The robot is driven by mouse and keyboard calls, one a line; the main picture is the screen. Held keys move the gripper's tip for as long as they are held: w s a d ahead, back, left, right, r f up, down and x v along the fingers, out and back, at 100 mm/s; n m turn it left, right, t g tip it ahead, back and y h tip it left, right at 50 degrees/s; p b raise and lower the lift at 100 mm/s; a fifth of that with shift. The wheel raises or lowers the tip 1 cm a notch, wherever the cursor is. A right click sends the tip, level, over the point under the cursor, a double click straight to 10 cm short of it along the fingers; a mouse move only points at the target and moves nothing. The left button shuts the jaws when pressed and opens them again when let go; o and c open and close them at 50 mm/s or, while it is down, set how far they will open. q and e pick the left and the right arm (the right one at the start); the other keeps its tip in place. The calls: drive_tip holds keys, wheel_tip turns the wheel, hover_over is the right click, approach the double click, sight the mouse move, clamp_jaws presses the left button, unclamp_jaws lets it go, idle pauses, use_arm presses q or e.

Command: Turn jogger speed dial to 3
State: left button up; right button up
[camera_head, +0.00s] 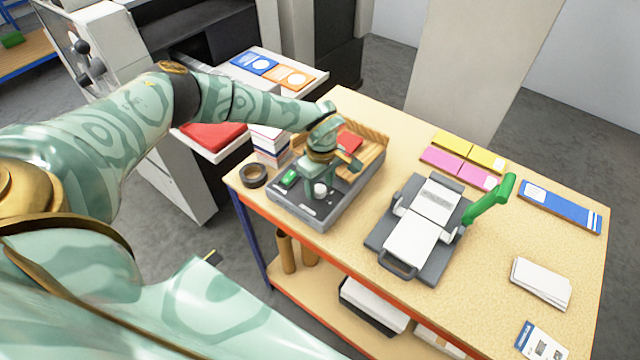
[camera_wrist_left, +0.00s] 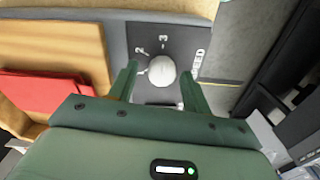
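The jogger (camera_head: 335,215) is a grey box with a wooden-backed tray at the table's left end. Its speed dial, a round white knob (camera_wrist_left: 161,70), sits on a dark panel (camera_wrist_left: 177,38) with the numbers 2 and 3 readable beside it in the left wrist view. The knob (camera_head: 321,188) also shows in the head view. My left gripper (camera_wrist_left: 160,74) is open over the panel, one finger on each side of the knob. A gap shows on both sides, wider on the right. Which number the dial points to is unclear. My right gripper is not in view.
A green button (camera_head: 289,177) is on the jogger's front left. A red pad (camera_head: 348,142) lies in its tray. A roll of tape (camera_head: 253,174) stands left of it. A grey and white machine with a green lever (camera_head: 489,200) stands to the right.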

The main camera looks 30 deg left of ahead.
sight(322, 186)
use_arm(q)
wheel_tip(322, 186, up, 16)
drive_tip(key=shift+w, duration=0.3)
idle(0.3)
drive_tip(key=shift+d+r, duration=0.1)
